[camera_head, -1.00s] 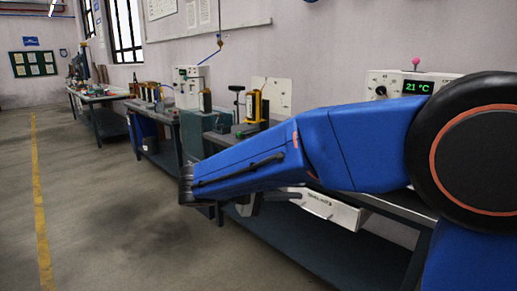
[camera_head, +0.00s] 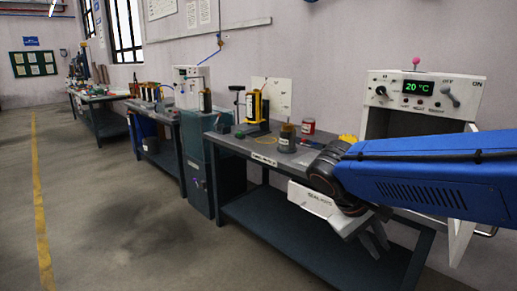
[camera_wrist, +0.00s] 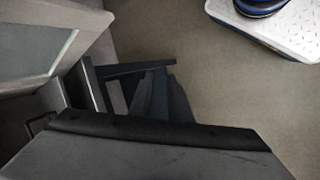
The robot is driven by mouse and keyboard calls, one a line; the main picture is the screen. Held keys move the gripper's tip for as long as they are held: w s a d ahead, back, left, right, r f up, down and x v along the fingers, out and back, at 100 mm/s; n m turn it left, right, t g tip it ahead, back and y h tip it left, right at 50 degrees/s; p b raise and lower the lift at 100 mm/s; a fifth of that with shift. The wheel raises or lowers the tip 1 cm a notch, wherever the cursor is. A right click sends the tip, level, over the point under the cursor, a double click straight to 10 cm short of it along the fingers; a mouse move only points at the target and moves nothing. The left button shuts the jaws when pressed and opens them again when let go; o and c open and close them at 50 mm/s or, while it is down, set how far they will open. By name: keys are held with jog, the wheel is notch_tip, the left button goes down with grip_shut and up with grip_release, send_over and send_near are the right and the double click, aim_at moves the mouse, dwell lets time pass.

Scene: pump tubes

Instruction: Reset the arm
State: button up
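My blue arm (camera_head: 430,172) reaches in from the right in the head view, in front of the workbench and the white oven. My gripper (camera_head: 380,248) hangs past the bench's front edge, pointing down. Its two fingers look slightly apart, with nothing seen between them. In the wrist view the fingers (camera_wrist: 162,85) show dark beyond the large dark gripper body, over the floor. Part of the gripper is hidden behind the wrist joint in the head view.
The white oven (camera_head: 420,88) reads 20 °C; its white door (camera_head: 462,235) hangs open. Brown (camera_head: 287,138) and red (camera_head: 308,127) containers stand on the bench. Floor (camera_head: 110,200) on the left is clear.

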jog(key=s+f+m+t+y, duration=0.3)
jog(key=s+f+y, duration=0.2)
jog(key=s, duration=0.5)
jog(key=shift+s+d+f+t+y, duration=0.25)
jog(key=shift+s+d+t+y, duration=0.15)
jog(key=shift+y, duration=0.4)
dwell(1.4)
